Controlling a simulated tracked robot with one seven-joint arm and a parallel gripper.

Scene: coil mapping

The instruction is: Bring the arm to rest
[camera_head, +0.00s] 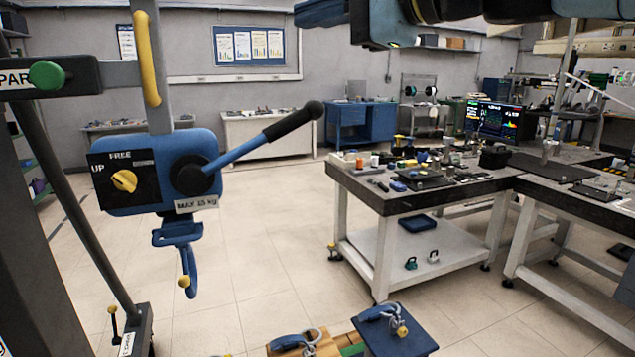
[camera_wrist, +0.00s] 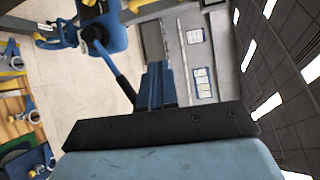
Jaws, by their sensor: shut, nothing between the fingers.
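My arm (camera_head: 450,12) reaches in along the top edge of the head view, from the right, and is partly cut off. My gripper (camera_head: 318,13) shows there as a blue tip pointing left, high up and apart from everything. In the wrist view my gripper (camera_wrist: 156,88) has its two blue fingers shut side by side, with nothing between them. Behind it hangs the blue hoist box (camera_head: 160,172), with a black-handled lever (camera_head: 262,144) and a yellow knob. The lever (camera_wrist: 113,65) also shows left of the fingers, with no visible contact.
A blue hook (camera_head: 186,268) hangs below the hoist box. A dark post (camera_head: 30,225) stands at left. Workbenches (camera_head: 375,198) with tools and a monitor (camera_head: 493,122) fill the right. A blue block (camera_head: 395,335) stands low in front. The floor between hoist and benches is clear.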

